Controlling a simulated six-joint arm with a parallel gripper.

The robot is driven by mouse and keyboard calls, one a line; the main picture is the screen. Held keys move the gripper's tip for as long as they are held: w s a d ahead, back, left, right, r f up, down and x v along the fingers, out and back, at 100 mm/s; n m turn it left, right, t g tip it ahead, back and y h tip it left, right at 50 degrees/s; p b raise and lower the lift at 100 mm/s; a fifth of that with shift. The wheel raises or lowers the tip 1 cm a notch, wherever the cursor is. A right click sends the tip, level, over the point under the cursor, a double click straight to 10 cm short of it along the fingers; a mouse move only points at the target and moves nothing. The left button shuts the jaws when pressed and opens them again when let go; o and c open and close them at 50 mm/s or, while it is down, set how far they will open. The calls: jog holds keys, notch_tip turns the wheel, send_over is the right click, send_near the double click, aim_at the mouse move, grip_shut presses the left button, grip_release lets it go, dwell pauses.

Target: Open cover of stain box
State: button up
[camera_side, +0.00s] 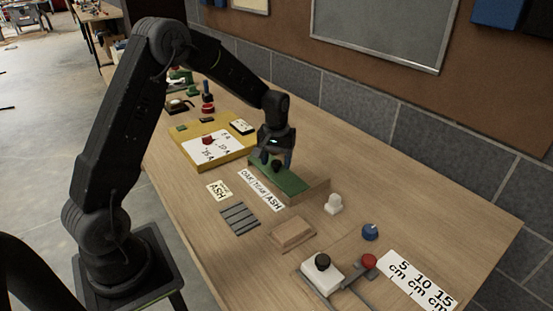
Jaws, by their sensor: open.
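The stain box (314,192) is a low wooden box near the middle of the bench. A green cover (290,183) lies over its top, with a black knob (276,166) on it. A white label strip reading OAK, TEAK, ASH (261,190) lies along the box's near side. My gripper (275,160) points down over the left part of the cover. Its fingers are open, one on each side of the knob. I cannot tell whether they touch it. The inside of the box is hidden.
A yellow panel (186,148) stands to the left. A white knobbed piece (333,204) and a blue knob (370,232) stand right.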

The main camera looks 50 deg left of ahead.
jog(key=shift+c, duration=0.3)
grip_shut()
dwell(0.3)
